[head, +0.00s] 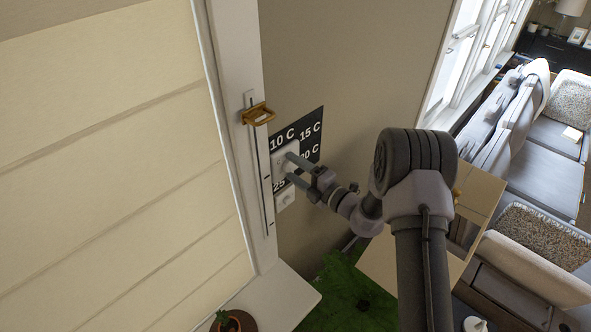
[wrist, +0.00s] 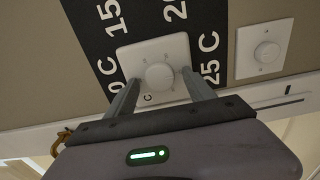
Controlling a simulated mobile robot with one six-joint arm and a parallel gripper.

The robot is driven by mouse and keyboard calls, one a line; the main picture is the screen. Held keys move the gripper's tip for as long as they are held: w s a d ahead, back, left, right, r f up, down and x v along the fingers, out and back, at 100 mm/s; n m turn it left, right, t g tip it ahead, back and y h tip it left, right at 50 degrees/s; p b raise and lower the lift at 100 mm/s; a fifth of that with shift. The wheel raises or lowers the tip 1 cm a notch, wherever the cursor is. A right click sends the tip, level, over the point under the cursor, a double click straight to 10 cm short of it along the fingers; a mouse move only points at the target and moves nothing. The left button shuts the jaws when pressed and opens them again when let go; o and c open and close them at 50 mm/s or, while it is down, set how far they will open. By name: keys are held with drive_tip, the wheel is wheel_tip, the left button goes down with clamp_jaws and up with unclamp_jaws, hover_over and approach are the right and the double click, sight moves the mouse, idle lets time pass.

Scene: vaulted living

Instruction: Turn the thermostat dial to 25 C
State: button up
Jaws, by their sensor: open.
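The thermostat dial (wrist: 160,76) is a round white knob on a square white plate, mounted on a black panel (wrist: 97,47) with white labels 10 C, 15 C, 20 C and 25 C. In the head view the panel (head: 314,128) is on the beige wall, and my arm partly covers it. My gripper (wrist: 161,88) is open, with one finger on each side of the dial. I cannot tell whether the fingers touch it. In the head view my gripper (head: 286,168) reaches the plate from the right. Which label the dial points to is not clear.
A second white knob plate (wrist: 265,48) is beside the panel. A brass slider handle (head: 258,114) sits on the white window frame left of the panel. A potted plant (head: 232,321) stands below. A wooden table (head: 480,190) and sofas (head: 535,120) are at the right.

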drive_tip(key=shift+s+d, duration=0.1)
drive_tip(key=b+v, duration=0.3)
drive_tip(key=v, duration=1.4)
drive_tip(key=shift+r, duration=0.1)
